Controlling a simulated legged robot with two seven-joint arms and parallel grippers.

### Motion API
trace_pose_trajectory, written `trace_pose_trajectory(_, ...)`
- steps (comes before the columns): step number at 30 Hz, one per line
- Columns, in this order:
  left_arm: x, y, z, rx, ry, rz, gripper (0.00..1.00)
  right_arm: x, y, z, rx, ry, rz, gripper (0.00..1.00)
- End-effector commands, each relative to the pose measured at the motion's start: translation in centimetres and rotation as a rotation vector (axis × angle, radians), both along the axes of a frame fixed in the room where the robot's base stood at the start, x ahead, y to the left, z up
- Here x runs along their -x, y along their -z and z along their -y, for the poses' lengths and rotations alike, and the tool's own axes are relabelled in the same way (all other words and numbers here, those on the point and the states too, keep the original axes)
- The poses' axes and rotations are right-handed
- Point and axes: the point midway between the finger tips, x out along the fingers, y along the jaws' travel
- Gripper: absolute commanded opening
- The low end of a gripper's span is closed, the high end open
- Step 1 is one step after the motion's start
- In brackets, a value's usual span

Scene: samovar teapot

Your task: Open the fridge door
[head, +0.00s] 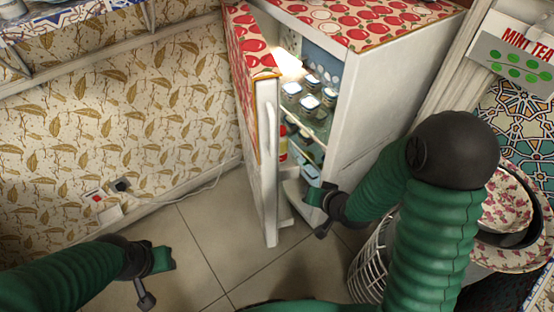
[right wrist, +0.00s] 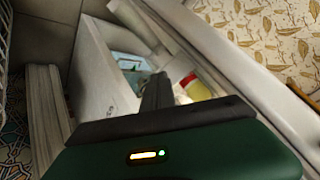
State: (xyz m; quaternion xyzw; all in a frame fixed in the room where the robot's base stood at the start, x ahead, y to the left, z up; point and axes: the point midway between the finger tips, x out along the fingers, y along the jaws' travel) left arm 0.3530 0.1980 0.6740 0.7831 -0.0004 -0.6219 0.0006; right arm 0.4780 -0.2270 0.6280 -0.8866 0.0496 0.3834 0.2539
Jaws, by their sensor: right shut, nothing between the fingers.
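The fridge (head: 375,95) is white with a red apple-patterned top. Its door (head: 264,170) stands partly open, swung to the left, with a white handle (head: 271,120) on its outer side. The lit inside shows jars (head: 310,100) on a shelf. My right gripper (head: 314,196) is shut and empty, at the lower part of the gap between door and fridge body. In the right wrist view, its dark fingers (right wrist: 156,92) point into the gap, with the door (right wrist: 240,75) to the right. Contact with the door is unclear. My left gripper (head: 158,275) is low at left, away from the fridge; its jaw state is unclear.
A white slatted basket (head: 369,268) stands right of the fridge, near my right arm. A patterned bowl (head: 508,205) is at far right. A socket with a cable (head: 108,205) is at the left wall's foot. Tiled floor (head: 205,235) left of the door is clear.

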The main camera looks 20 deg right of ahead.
Motion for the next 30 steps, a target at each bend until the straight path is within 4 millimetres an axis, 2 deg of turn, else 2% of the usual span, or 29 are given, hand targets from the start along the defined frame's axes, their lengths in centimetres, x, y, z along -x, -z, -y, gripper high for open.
trace_pose_trajectory(1,0.0,0.9,0.0,0.000,0.000,0.000,0.36,-0.5,1.2,-0.1,-0.070,0.030,0.040,0.00)
trace_pose_trajectory(5,0.0,2.4,0.0,0.000,0.000,0.000,0.36,-2.0,1.9,-0.8,-0.348,0.125,0.199,0.00)
trace_pose_trajectory(9,0.0,3.8,0.0,0.000,0.000,0.000,0.36,-2.7,0.3,-0.9,-0.752,0.239,0.399,0.00)
trace_pose_trajectory(12,0.0,4.2,0.0,0.000,0.000,0.000,0.36,-2.5,-1.4,-0.4,-0.946,0.286,0.493,0.00)
trace_pose_trajectory(16,0.0,4.3,0.0,0.000,0.000,0.000,0.36,-2.7,-2.4,-0.2,-1.025,0.296,0.534,0.00)
trace_pose_trajectory(19,0.0,4.6,0.0,0.000,0.000,0.000,0.36,-3.8,-2.4,-0.5,-1.023,0.293,0.534,0.00)
trace_pose_trajectory(30,0.0,7.0,0.0,0.000,0.000,0.000,0.36,-11.4,-2.1,-2.4,-1.019,0.291,0.534,0.00)
